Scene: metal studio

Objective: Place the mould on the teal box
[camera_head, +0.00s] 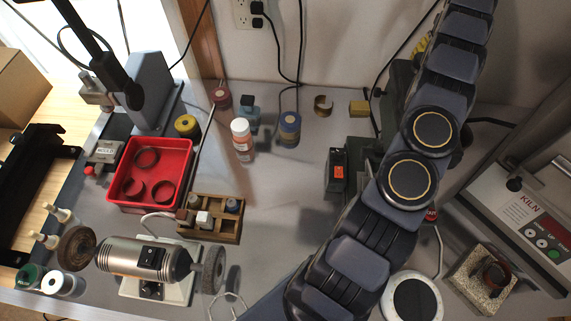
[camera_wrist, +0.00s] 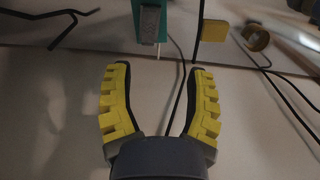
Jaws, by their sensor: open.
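My gripper (camera_wrist: 158,92) is open in the wrist view, with nothing between its yellow fingers. In the head view my arm hides most of it; a little yellow shows near the top. A teal object (camera_wrist: 167,18) with a grey piece on its front is beyond the fingertips, at the top of the wrist view and cut by its edge. I cannot tell whether it is the teal box. In the head view a small blue-teal block (camera_head: 249,113) stands near the wall. I cannot identify the mould for sure.
A yellow block (camera_head: 359,107) and a brass ring (camera_head: 322,105) stand by the wall. A red tray (camera_head: 122,196) holds rings. A wooden holder (camera_head: 222,226), an orange-labelled bottle (camera_head: 241,140) and a grinder (camera_head: 150,260) are left. A kiln (camera_head: 530,215) is right. The middle bench is clear.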

